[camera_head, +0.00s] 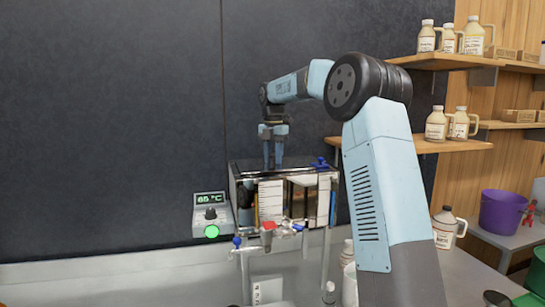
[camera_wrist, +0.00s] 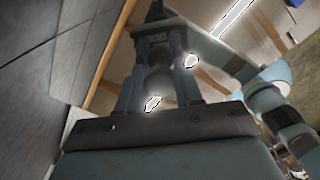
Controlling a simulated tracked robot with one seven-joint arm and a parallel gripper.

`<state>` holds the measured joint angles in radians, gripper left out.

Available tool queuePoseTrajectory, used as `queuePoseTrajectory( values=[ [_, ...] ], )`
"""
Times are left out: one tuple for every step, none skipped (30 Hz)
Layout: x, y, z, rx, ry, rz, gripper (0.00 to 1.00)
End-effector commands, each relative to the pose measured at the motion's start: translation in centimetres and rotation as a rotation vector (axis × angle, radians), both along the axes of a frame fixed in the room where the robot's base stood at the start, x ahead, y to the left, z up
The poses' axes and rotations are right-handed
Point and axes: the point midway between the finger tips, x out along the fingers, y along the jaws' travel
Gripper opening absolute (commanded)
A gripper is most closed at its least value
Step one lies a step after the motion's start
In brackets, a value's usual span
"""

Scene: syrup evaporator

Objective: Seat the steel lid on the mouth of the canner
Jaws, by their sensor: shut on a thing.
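The canner (camera_head: 298,205) is a shiny steel box below my arm, with taps and valves on its front and legs beneath. My gripper (camera_head: 273,166) points down over its top. In the wrist view my gripper (camera_wrist: 158,85) has its fingers closed around a rounded grey part that looks like the lid's knob. The steel lid (camera_wrist: 110,40) seems to be the mirror-like surface beyond the fingers, reflecting my gripper and arm. In the head view the lid shows only as a thin, dark edge at the canner's top. I cannot tell whether it touches the rim.
A control box (camera_head: 211,215) reading 65 °C stands at the canner's left. A dark wall (camera_head: 110,120) is behind. Shelves (camera_head: 420,146) with syrup jugs are at the right, and a purple bucket (camera_head: 502,212) stands farther right. A jug (camera_head: 446,228) stands on the counter.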

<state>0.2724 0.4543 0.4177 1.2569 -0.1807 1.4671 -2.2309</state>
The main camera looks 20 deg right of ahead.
Motion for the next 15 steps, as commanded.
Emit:
queuePoseTrajectory(
  values=[
    [0.0, 0.01, 0.04, 0.0, 0.0, 0.0, 0.0],
    [-0.01, 0.02, 0.04, 0.0, 0.0, 0.0, 0.37],
    [-0.01, 0.02, 0.04, 0.0, 0.0, 0.0, 0.41],
    [0.0, 0.03, 0.04, 0.0, 0.0, 0.0, 0.43],
    [0.0, 0.03, 0.04, 0.0, 0.0, 0.0, 0.46],
    [0.0, 0.03, 0.03, 0.0, 0.0, 0.0, 0.5],
    [0.0, 0.03, 0.03, 0.0, 0.0, 0.0, 0.53],
    [0.0, 0.03, 0.03, 0.0, 0.0, 0.0, 0.56],
    [0.0, 0.03, 0.02, 0.0, 0.0, 0.0, 0.6],
    [0.0, 0.03, 0.02, 0.0, 0.0, 0.0, 0.63],
    [0.0, 0.03, 0.02, 0.0, 0.0, 0.0, 0.65],
    [0.0, 0.03, 0.02, 0.0, 0.0, 0.0, 0.65],
    [0.0, 0.03, 0.01, 0.0, 0.0, 0.0, 0.65],
    [0.0, 0.03, 0.01, 0.0, 0.0, 0.0, 0.65],
    [0.0, 0.03, 0.01, 0.0, 0.0, 0.0, 0.65]
  ],
)
